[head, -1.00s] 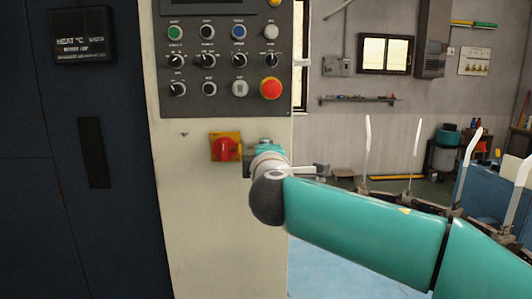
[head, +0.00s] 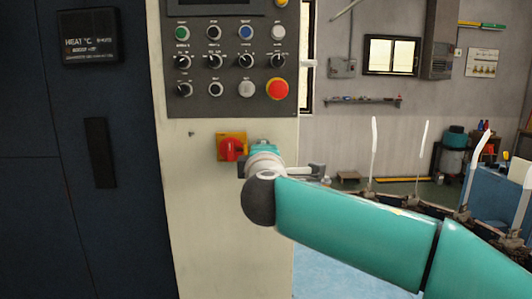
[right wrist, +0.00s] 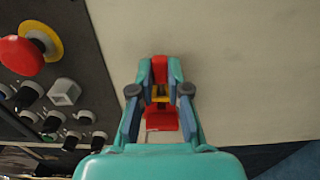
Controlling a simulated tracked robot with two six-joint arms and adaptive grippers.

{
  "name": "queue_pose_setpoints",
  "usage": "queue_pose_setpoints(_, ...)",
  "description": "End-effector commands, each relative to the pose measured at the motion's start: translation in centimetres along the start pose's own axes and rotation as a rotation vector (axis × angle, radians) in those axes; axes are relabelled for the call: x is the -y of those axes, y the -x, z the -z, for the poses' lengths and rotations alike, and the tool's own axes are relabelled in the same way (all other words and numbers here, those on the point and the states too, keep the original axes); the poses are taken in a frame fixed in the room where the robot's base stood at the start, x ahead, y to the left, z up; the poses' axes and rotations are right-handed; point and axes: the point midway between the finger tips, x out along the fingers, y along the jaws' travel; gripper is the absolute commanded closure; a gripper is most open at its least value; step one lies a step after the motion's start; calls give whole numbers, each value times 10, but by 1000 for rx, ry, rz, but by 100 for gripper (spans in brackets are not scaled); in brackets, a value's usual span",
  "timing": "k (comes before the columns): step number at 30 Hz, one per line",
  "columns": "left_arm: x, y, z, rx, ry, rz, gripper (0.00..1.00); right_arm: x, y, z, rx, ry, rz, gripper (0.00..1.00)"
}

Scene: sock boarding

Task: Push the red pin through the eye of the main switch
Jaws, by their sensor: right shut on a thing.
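The main switch (head: 233,149) is a red knob on a yellow plate (head: 232,135), mounted on the cream cabinet front below the button panel. My right gripper (head: 250,163) is just right of the switch, against its lower right in the head view; my arm hides its fingers there. In the right wrist view my right gripper (right wrist: 160,80) is shut on a small red piece, which looks like the red pin (right wrist: 160,68). A yellow bit and another red part (right wrist: 162,118) show between the fingers. The switch's eye cannot be made out. My left gripper is not in view.
The control panel (head: 230,105) with knobs, buttons and a red emergency stop (head: 278,90) sits above the switch. A dark cabinet door with a handle (head: 100,152) stands at left. The cream cabinet face (head: 215,220) below the switch is bare.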

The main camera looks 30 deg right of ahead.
Motion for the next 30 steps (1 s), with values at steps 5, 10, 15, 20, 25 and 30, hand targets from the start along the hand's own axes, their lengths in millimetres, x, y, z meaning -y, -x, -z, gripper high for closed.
queue_pose_setpoints(5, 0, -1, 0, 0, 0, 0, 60, 0, 0, 5, -1, 0, 0, 100)
queue_pose_setpoints(10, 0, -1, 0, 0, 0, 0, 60, 0, 0, 10, -1, 0, 0, 100)
queue_pose_setpoints(15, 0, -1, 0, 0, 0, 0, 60, 0, 0, 13, 0, 0, 0, 100)
queue_pose_setpoints(20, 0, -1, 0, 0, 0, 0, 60, 0, 0, 15, -1, 0, 0, 78)
queue_pose_setpoints(25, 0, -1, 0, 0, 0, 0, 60, 0, 0, 15, -1, 0, 0, 55)
queue_pose_setpoints(30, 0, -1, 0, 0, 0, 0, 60, 0, 0, 15, -1, 0, 0, 55)
